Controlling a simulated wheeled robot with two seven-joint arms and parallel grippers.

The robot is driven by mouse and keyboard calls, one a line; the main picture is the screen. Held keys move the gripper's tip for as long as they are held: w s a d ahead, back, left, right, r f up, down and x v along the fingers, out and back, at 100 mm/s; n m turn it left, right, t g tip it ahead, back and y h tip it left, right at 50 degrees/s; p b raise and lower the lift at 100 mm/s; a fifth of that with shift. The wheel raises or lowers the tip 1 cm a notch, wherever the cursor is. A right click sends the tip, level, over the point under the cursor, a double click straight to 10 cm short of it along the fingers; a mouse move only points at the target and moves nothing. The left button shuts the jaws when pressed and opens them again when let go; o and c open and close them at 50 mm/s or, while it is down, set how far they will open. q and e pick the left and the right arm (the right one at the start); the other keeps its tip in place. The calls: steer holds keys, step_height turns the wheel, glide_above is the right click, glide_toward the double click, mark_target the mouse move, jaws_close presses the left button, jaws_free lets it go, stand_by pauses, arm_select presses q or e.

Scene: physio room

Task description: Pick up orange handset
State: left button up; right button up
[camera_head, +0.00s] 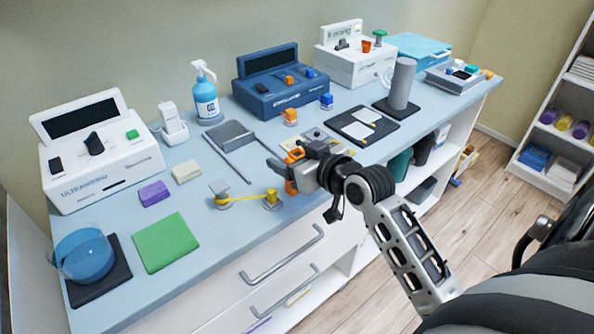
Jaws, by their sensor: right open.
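My right gripper (283,172) is open above the front part of the blue-grey counter, its arm coming in from the lower right. Orange parts show at its jaws; I cannot tell whether they are its fingers or an object behind them. A small orange piece (366,46) stands on the white device (355,66) at the back, well away from the gripper; it may be the handset, but it is too small to be sure. An orange block (290,117) sits in front of the blue device (281,82). My left gripper is out of view.
The ultrasound unit (100,165), blue bowl (84,254), green cloth (165,242) and purple block (154,193) lie left. A pump bottle (207,97) stands behind. A grey cylinder (402,84) rises at right. Drawer handles (285,255) stick out at the front.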

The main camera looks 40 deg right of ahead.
steer(key=shift+w+f, duration=0.1)
steer(key=shift+w, duration=0.4)
steer(key=c, duration=1.1)
steer(key=shift+c, duration=0.2)
